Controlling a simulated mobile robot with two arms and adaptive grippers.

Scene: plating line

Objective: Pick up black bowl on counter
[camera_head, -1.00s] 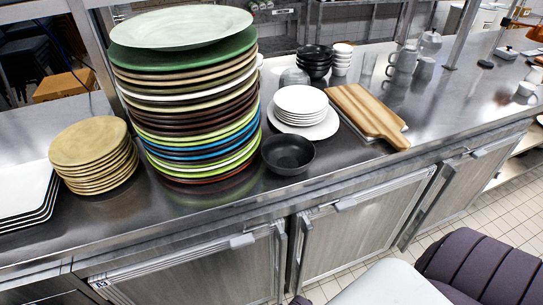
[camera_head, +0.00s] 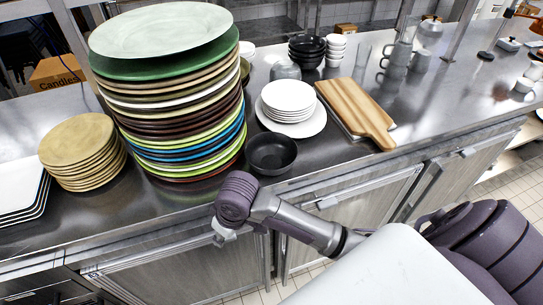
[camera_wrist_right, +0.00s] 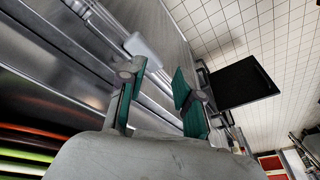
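A single black bowl (camera_head: 272,153) stands upright on the steel counter (camera_head: 440,100), near its front edge, right of the tall plate stack. It looks empty. My right arm reaches in from the lower right, and its purple wrist is in front of the counter edge, just left of and nearer than the bowl. In the right wrist view my right gripper (camera_wrist_right: 158,80) has its two green-padded fingers spread apart with nothing between them. The bowl does not show in that view. My left gripper is in neither view.
A tall stack of coloured plates (camera_head: 180,125) stands close to the bowl's left. White plates (camera_head: 292,98) are just behind it, and a wooden board (camera_head: 358,110) is to the right. Another stack of black bowls (camera_head: 308,54) is farther back. Cabinet doors (camera_head: 345,205) lie below the counter.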

